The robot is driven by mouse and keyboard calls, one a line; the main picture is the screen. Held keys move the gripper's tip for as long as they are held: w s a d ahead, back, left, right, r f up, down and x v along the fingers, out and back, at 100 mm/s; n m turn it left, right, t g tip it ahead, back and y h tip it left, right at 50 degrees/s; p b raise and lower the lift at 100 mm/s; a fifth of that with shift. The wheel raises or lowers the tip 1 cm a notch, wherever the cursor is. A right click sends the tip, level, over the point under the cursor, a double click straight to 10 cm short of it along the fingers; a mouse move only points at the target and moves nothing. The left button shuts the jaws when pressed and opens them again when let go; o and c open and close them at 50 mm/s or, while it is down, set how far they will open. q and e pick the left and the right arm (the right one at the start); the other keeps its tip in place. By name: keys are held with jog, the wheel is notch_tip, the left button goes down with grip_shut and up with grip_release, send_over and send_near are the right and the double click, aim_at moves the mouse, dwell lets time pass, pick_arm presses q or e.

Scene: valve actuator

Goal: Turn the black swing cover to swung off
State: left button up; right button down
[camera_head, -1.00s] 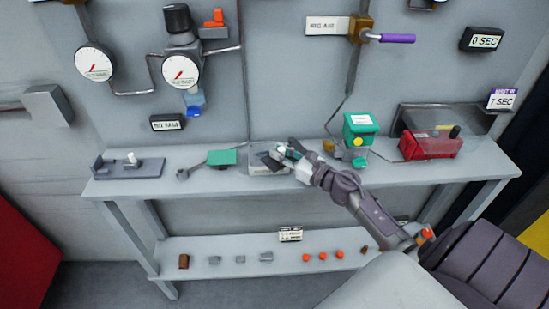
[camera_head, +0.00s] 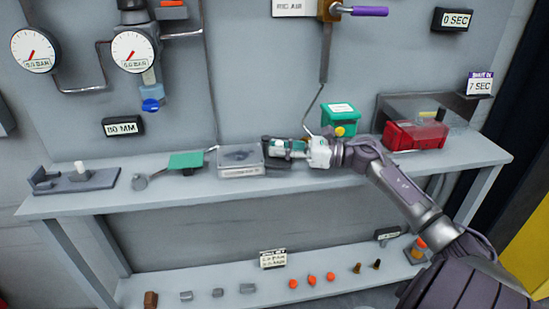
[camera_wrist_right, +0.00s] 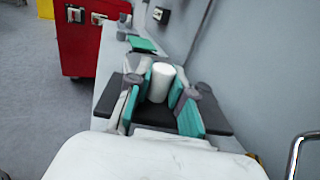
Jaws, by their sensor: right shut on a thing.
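The black swing cover (camera_head: 271,159) is a flat dark plate beside the right side of the grey box (camera_head: 240,168). The box's top face shows uncovered. My right gripper (camera_head: 286,148) is over the cover and hides much of it. In the right wrist view the cover (camera_wrist_right: 217,117) spreads out on both sides under the fingers. There my right gripper (camera_wrist_right: 159,88) has its green pads shut on a white upright knob (camera_wrist_right: 158,80) above the plate. My left gripper is in neither view.
A green plate (camera_head: 186,161) with a lever and a grey fixture (camera_head: 90,181) are to the left. Small parts lie on the lower shelf (camera_head: 220,279).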

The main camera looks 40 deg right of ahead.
jog(key=shift+d+r, duration=0.15)
jog(key=shift+d, duration=0.25)
jog(key=c, duration=1.2)
grip_release()
jog(key=shift+o, duration=0.9)
jog(key=shift+w, duration=0.1)
jog(key=v, duration=1.2)
